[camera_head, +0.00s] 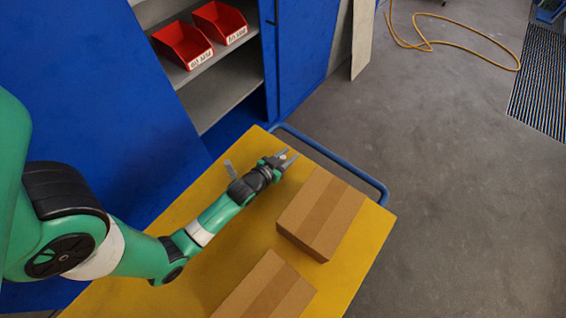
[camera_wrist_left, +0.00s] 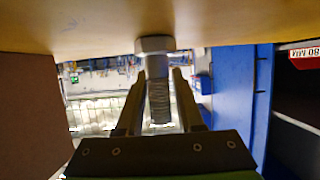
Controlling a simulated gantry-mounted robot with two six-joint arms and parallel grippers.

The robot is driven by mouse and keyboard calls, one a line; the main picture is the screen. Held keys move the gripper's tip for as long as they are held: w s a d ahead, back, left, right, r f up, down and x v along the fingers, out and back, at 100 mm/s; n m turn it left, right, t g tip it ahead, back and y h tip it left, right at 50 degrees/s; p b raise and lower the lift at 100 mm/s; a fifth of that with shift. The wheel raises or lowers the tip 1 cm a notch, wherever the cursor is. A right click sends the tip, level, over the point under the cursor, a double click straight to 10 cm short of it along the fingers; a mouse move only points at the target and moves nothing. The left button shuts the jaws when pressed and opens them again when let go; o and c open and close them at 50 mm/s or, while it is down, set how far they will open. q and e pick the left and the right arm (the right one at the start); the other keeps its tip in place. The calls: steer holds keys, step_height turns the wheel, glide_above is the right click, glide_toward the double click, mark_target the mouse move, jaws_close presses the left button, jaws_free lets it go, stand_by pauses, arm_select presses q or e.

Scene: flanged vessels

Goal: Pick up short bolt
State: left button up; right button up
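The bolt (camera_wrist_left: 158,95) shows in the left wrist view, its hex head against the yellow table surface and its threaded shank pointing away from it. That view appears upside down, so the bolt seems to stand on its head. My left gripper (camera_head: 287,157) is low over the far end of the table. Its two fingers (camera_wrist_left: 159,88) are open, one on each side of the shank, with a narrow gap visible on both sides. In the head view the bolt is too small to make out clearly between the fingers. My right gripper is in neither view.
Two cardboard boxes (camera_head: 321,214) (camera_head: 265,290) lie on the yellow table (camera_head: 225,262), the farther one close to my left gripper. A blue rail (camera_head: 335,160) runs along the far edge. Red bins (camera_head: 182,46) (camera_head: 219,23) stand on a shelf in the blue cabinet.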

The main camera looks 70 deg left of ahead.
arm_select(q)
jaws_close()
steer(key=shift+r, duration=0.1)
step_height(320, 180, up, 10)
steer(key=p, duration=0.3)
